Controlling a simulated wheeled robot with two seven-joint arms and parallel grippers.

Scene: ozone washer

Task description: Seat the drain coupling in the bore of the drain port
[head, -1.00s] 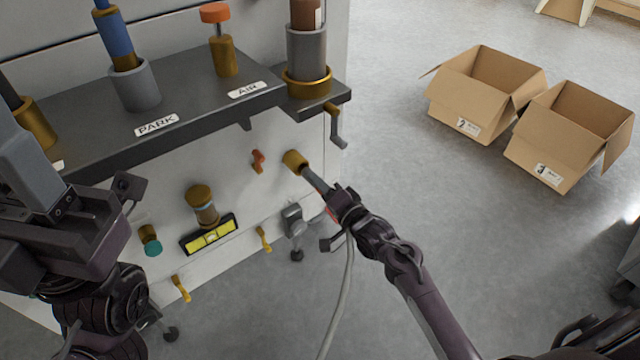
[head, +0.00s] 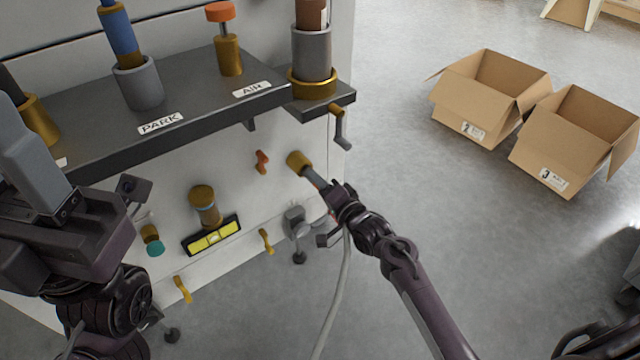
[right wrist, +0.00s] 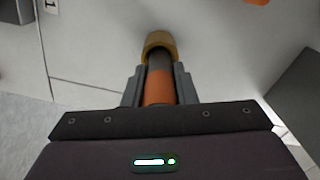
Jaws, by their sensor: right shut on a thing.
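The drain coupling (head: 315,179) is a slim grey tube, with an orange band showing in the right wrist view (right wrist: 158,90). My right gripper (head: 327,190) is shut on it, one finger on each side. The drain port appears to be the short brass collar (head: 298,161) on the white front panel; it also shows in the right wrist view (right wrist: 159,41). The coupling's front end meets the collar's mouth and looks lined up with it. How deep it sits inside is hidden. My left gripper (head: 130,190) is at the left, away from the coupling; its fingers are unclear.
A red-orange handle (head: 262,161) sits left of the collar. Above, a dark shelf (head: 200,105) overhangs the panel. A grey valve-like fitting (head: 295,220) is below. A pale hose (head: 340,290) hangs from near my right gripper. Open cardboard boxes (head: 480,125) stand on the floor at right.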

